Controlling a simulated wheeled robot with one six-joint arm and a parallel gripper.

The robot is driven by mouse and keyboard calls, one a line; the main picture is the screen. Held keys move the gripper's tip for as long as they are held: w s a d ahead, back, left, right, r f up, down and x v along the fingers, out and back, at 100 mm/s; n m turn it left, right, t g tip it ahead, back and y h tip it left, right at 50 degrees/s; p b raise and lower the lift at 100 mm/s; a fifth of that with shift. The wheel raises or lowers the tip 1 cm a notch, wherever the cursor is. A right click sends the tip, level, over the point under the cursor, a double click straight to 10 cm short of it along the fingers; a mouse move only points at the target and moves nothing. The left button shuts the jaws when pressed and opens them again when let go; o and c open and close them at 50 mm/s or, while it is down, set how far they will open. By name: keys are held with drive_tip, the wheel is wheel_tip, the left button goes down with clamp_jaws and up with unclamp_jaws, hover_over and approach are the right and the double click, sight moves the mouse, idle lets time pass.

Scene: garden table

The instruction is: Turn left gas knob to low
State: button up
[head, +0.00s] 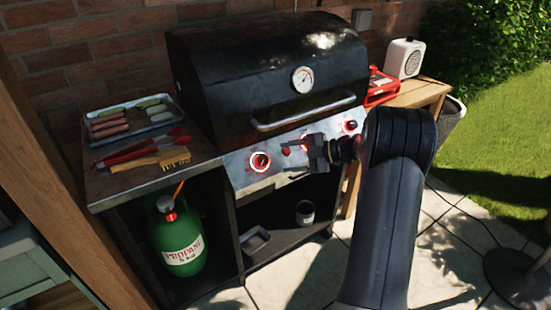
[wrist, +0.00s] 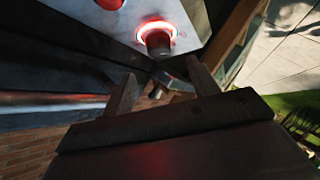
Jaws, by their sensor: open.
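The left gas knob (head: 260,161) is a dark knob in a red glowing ring, at the left end of the grill's silver front panel (head: 240,178). My gripper (head: 314,154) is open and empty, in front of the panel to the right of that knob. In the wrist view my two fingers (wrist: 161,86) are apart. A knob with a glowing red ring (wrist: 156,36) lies beyond them; I cannot tell which knob it is. The right knob (head: 350,126) shows beside my arm. The knobs' settings are too small to read.
The black grill lid (head: 260,80) is shut, its handle (head: 300,113) jutting out above the panel. A green propane bottle (head: 178,240) stands below.

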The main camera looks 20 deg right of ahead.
sight(265, 161)
drive_tip(key=shift+v, duration=1.6)
drive_tip(key=shift+a, duration=0.1)
drive_tip(key=x, duration=1)
drive_tip(key=shift+w+a+f+b, duration=0.15)
drive_tip(key=shift+w+a+b, duration=0.05)
drive_tip(key=shift+a+b, duration=0.15)
drive_tip(key=shift+d+t, duration=0.1)
drive_tip(key=shift+t, duration=0.2)
drive_tip(key=shift+m, duration=0.3)
